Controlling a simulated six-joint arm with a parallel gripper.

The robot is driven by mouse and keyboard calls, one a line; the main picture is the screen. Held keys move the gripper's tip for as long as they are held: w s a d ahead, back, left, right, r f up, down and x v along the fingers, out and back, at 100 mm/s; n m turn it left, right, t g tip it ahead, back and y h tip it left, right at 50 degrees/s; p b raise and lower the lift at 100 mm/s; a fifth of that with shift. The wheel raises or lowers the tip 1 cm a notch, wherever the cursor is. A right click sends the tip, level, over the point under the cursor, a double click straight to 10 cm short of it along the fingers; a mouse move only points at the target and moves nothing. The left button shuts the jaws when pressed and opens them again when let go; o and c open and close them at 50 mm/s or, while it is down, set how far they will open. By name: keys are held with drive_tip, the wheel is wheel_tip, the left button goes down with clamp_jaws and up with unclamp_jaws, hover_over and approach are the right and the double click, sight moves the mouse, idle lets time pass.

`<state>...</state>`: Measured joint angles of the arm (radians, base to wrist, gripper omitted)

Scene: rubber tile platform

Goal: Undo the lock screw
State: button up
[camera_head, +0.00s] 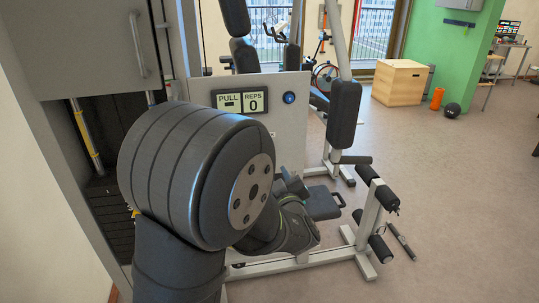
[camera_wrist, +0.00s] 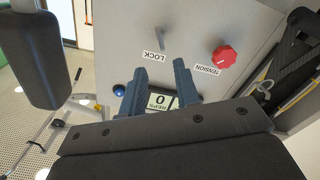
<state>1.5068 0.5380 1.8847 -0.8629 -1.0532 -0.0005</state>
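The panel (camera_wrist: 185,30) of the exercise machine appears upside down in the wrist view. A small grey lever-like part, apparently the lock screw (camera_wrist: 161,38), stands out beside the "LOCK" label (camera_wrist: 153,55). My gripper (camera_wrist: 160,68) is open, with two blue-grey fingers apart and nothing between them. The fingertips point toward the panel, on the near side of the lock label, and appear apart from the screw. In the head view, my arm hides the lock screw, and my gripper (camera_head: 291,184) shows only partly in front of the panel.
A red knob (camera_wrist: 224,57) by a "TENSION" label sits right of the screw in the wrist view. The panel also carries a display (camera_head: 241,102) and blue button (camera_head: 289,98). A padded upright (camera_head: 343,111) and leg rollers (camera_head: 377,188) stand right. Floor beyond is open.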

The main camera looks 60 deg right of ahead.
drive_tip(key=x, duration=1.2)
drive_tip(key=shift+w+d, duration=0.15)
clamp_jaws()
